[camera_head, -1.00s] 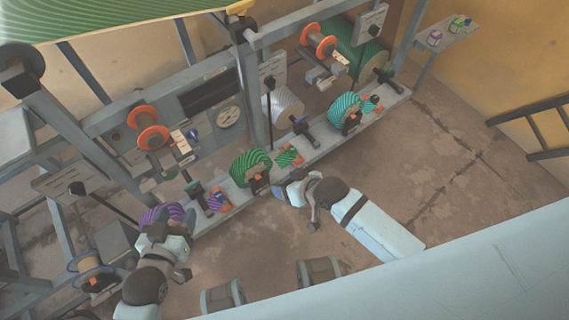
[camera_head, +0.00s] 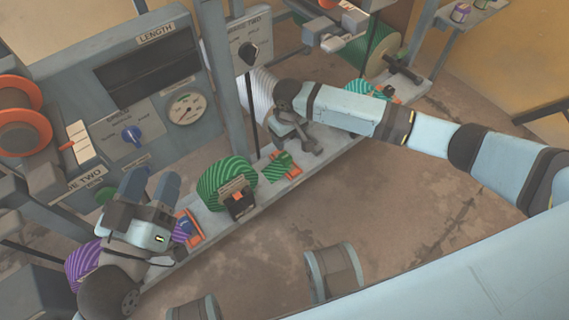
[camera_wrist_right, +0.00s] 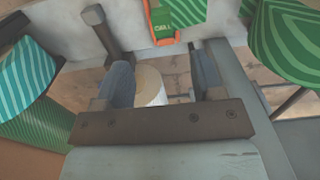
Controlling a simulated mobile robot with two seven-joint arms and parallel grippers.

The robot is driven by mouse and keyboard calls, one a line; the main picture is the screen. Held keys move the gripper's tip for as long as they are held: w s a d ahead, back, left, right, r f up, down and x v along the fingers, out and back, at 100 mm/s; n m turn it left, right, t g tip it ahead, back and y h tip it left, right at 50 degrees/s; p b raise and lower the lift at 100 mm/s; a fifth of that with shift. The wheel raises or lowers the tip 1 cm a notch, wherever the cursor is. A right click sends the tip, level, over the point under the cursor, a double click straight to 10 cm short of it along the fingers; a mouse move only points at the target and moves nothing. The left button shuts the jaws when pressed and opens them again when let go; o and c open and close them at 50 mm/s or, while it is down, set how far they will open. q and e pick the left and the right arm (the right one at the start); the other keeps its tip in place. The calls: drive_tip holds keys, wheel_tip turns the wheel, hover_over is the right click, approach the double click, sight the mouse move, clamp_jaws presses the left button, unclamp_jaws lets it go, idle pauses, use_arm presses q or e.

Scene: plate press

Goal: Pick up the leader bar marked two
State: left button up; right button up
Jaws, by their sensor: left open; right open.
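I cannot make out a bar clearly marked two. A grey bar with a blocky end (camera_wrist_right: 105,32) sticks out beside my right gripper (camera_wrist_right: 163,82) in the right wrist view; no mark on it can be read. My right gripper is open, and a cream roll (camera_wrist_right: 150,88) shows beyond its fingers, apparently not held. In the head view the right gripper (camera_head: 284,128) is by the white roll (camera_head: 258,92), partly hidden by its own arm.
A grey rail (camera_head: 215,214) carries a green striped roll (camera_head: 226,180), an orange-edged piece (camera_head: 290,168) and a purple striped roll (camera_head: 83,266). A control panel (camera_head: 150,75) and orange spools (camera_head: 22,132) stand behind. Drums (camera_head: 334,271) stand on the floor; the floor at right is open.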

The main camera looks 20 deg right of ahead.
sight(286, 156)
wheel_tip(286, 156, down, 7)
drive_tip(key=shift+a+r+b, duration=0.1)
drive_tip(key=shift+b, duration=1.15)
drive_tip(key=shift+w+f+b, duration=0.1)
drive_tip(key=shift+f+b, duration=0.2)
drive_tip(key=shift+f, duration=0.15)
drive_tip(key=f+b, duration=0.3)
drive_tip(key=shift+w+a+f, duration=0.15)
drive_tip(key=shift+w+f, duration=0.15)
drive_tip(key=shift+w, duration=0.1)
drive_tip(key=shift+f, duration=0.4)
use_arm(q)
wheel_tip(286, 156, down, 6)
drive_tip(key=w+m+g, duration=0.1)
drive_tip(key=m, duration=0.1)
drive_tip(key=shift+a+f+g, duration=0.15)
drive_tip(key=shift+f+g, duration=0.1)
drive_tip(key=shift+g, duration=0.15)
drive_tip(key=shift+w, duration=0.1)
use_arm(e)
drive_tip(key=c, duration=1.1)
